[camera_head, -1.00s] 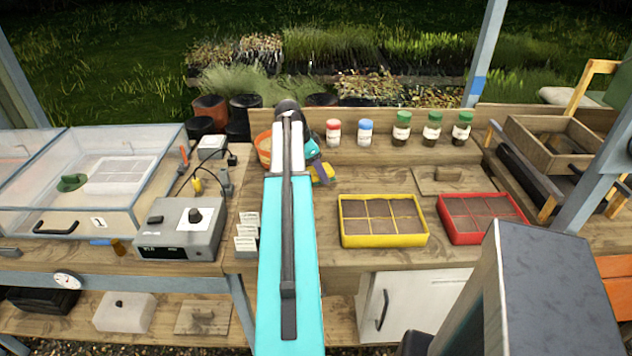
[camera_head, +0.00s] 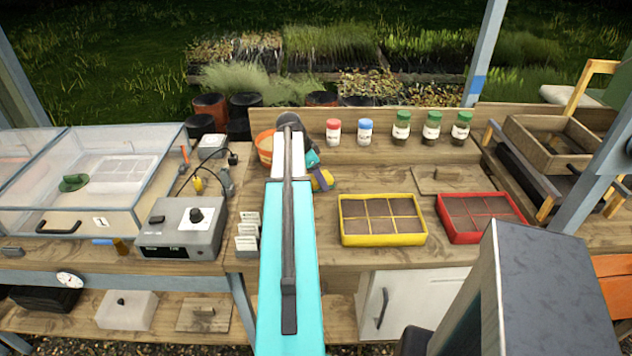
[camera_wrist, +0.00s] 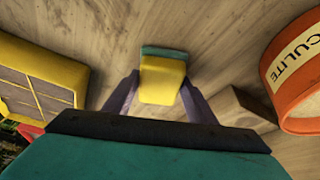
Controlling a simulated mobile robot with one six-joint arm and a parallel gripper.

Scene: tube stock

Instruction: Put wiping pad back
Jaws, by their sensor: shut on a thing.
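The wiping pad, a small yellow block with a teal layer, sits between the fingers of my gripper (camera_wrist: 162,92). The wiping pad (camera_wrist: 163,80) shows its yellow face and teal edge in the wrist view. My gripper is shut on it, one finger on each side. In the head view the pad (camera_head: 327,178) is a small yellow patch just right of my arm, over the wooden bench behind the yellow tray. My arm hides part of it. I cannot tell whether the pad touches the bench.
The orange pot (camera_wrist: 295,80) stands right of the pad in the wrist view, with a wooden block (camera_wrist: 240,106) nearer. The yellow sectioned tray (camera_wrist: 35,85) is at left. In the head view, the red tray (camera_head: 483,215) and several lidded jars (camera_head: 432,126) stand farther right.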

